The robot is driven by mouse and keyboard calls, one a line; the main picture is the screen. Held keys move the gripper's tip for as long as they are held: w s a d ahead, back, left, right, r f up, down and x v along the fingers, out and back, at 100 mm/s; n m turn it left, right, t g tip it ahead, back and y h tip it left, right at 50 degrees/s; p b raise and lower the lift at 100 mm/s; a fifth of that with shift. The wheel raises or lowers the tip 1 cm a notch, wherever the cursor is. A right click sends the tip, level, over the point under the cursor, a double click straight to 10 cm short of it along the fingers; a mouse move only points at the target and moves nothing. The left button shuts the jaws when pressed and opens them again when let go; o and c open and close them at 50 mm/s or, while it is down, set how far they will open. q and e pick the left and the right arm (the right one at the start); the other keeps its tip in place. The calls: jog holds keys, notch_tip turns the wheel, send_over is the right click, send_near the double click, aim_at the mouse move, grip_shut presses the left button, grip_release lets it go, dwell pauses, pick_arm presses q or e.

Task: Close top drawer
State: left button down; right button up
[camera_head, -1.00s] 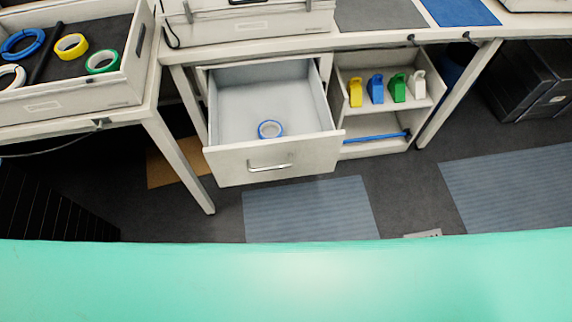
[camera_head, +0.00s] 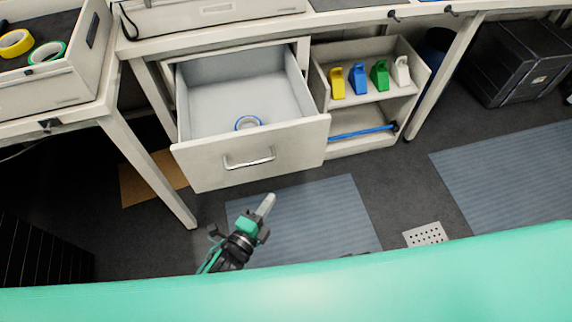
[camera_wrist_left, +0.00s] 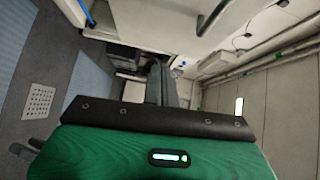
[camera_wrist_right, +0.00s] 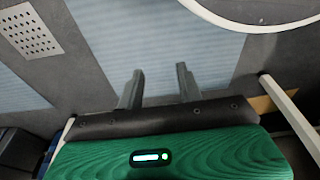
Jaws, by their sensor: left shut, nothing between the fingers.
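The top drawer (camera_head: 245,158) is pulled out of the cabinet under the table, its light front panel facing me. Its metal handle (camera_head: 250,160) is on the middle of the front. A blue-and-white tape roll (camera_head: 248,123) lies inside the drawer. My left gripper (camera_head: 266,204) is below and in front of the drawer front, apart from it, pointing up and to the right. In the left wrist view its fingers (camera_wrist_left: 161,84) are together and empty. My right gripper (camera_wrist_right: 159,84) shows only in its wrist view, with fingers apart and nothing between them, over the floor.
An open shelf (camera_head: 375,98) with several coloured dispensers stands right of the drawer. A table leg (camera_head: 160,170) stands close on the left. A black box (camera_head: 515,72) is at the far right. The floor mat (camera_head: 320,215) before the drawer is clear apart from my arm.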

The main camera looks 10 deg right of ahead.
pick_arm(q)
jog(key=r, duration=0.2)
send_near(294, 149)
jog(key=d, duration=0.3)
jog(key=w, duration=0.3)
jog(key=shift+w+d+f+m+h+p, duration=0.2)
jog(key=shift+w+f+m+h+p, duration=0.1)
jog(key=shift+m, duration=0.1)
jog(key=shift+w+a, duration=0.1)
jog(key=shift+w, duration=0.45)
pick_arm(e)
jog(key=shift+s+d+f, duration=0.15)
jog(key=shift+s+f, duration=0.05)
jog(key=shift+f, duration=0.5)
